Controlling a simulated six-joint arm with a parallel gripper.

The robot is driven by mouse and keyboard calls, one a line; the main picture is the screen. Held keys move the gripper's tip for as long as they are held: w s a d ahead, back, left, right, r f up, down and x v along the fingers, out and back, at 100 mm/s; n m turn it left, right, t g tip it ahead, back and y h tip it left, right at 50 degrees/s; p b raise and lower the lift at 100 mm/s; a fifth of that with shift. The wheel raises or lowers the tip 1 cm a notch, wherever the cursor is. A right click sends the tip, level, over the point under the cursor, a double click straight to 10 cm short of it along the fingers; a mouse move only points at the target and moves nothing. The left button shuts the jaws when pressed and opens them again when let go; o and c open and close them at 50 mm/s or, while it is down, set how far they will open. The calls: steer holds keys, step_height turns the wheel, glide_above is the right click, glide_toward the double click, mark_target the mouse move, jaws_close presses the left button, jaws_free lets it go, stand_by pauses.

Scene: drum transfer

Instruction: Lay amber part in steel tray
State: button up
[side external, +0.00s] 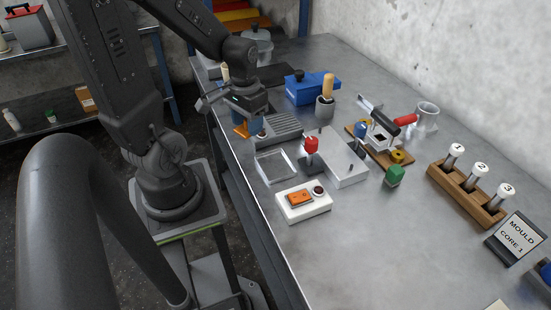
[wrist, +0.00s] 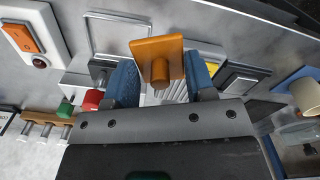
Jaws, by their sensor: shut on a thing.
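The amber part (wrist: 157,50), a flat square plate with a round stem, is in my gripper (wrist: 162,82). The blue fingers are shut on its stem in the wrist view. In the side view the amber part (side external: 241,132) hangs below my gripper (side external: 247,122) near the left edge of the bench, apart from the tray. The steel tray (side external: 262,157), a shallow square with thin bright walls, lies on the bench to the right and nearer the camera. It looks empty. The tray also shows at the top of the wrist view (wrist: 88,35).
A grey ribbed block (side external: 280,130) lies behind the tray. A metal block (side external: 346,170) and an upright red-handled piece (side external: 311,146) stand right of it. A white switch box (side external: 303,213) is in front. A green block (side external: 394,176) and numbered rack (side external: 462,195) stand farther right.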

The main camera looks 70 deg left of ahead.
glide_above(276, 166)
step_height(276, 166, down, 5)
steer(key=shift+r, duration=0.2)
steer(key=shift+f, duration=2)
steer(key=shift+f, duration=0.1)
steer(key=o, duration=0.6)
steer(key=shift+o, duration=0.2)
step_height(276, 166, up, 12)
steer(key=s+d+r+m+t, duration=0.4)
steer(key=d+r, duration=0.4)
steer(key=r, duration=0.2)
steer(key=shift+s+d+r+t, duration=0.2)
steer(key=shift+s+r+t, duration=0.2)
steer(key=shift+s+t, duration=0.35)
